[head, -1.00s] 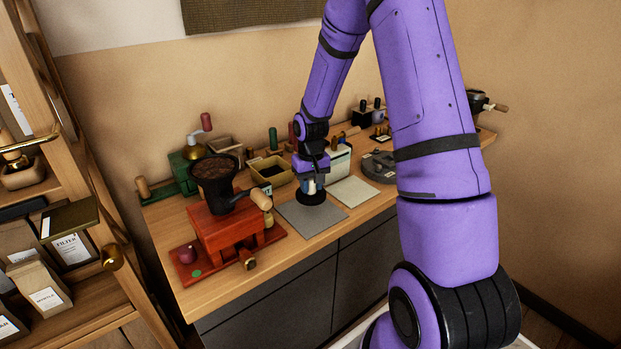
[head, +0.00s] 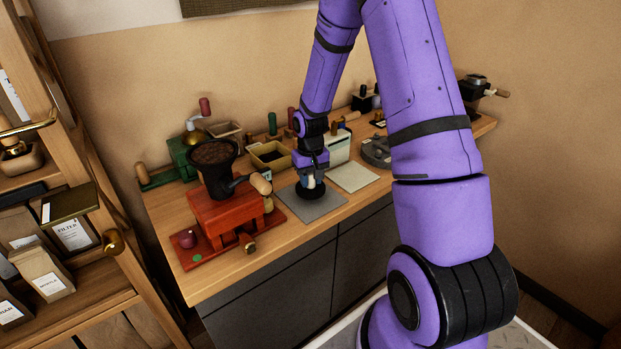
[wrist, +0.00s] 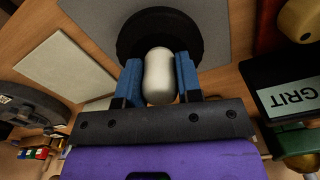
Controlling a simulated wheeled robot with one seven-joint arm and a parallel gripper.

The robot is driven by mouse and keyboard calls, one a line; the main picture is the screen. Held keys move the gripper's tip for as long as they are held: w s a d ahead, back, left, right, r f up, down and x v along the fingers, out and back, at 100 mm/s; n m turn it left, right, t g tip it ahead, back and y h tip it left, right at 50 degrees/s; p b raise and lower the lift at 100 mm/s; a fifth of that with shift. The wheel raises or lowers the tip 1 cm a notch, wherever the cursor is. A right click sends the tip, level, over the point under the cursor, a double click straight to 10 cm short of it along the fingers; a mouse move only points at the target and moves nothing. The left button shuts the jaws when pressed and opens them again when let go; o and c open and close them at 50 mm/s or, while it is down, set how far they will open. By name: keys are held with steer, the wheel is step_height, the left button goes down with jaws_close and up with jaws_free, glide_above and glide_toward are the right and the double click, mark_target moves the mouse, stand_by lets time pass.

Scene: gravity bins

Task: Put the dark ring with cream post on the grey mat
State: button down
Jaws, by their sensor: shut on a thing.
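The dark ring (head: 309,193) has a cream post, and the ring is over the grey mat (head: 325,206) in the head view. In the wrist view the cream post (wrist: 160,76) stands between the two blue fingertips, with the dark ring (wrist: 132,40) behind it against the grey mat (wrist: 214,20). My gripper (head: 309,179) is shut on the cream post and points down above the mat. Whether the ring's underside touches the mat cannot be told.
A cream mat (head: 354,177) lies to the right. A red grinder (head: 226,218) with a black hopper stands close on the left. A tan bin (head: 270,157) and a white box (head: 338,149) stand behind. The mat's front part is clear.

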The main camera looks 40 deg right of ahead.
steer(key=shift+f, duration=0.4)
stand_by(0.3)
steer(key=c, duration=0.7)
jaws_free()
step_height(320, 180, up, 11)
steer(key=shift+f, duration=0.15)
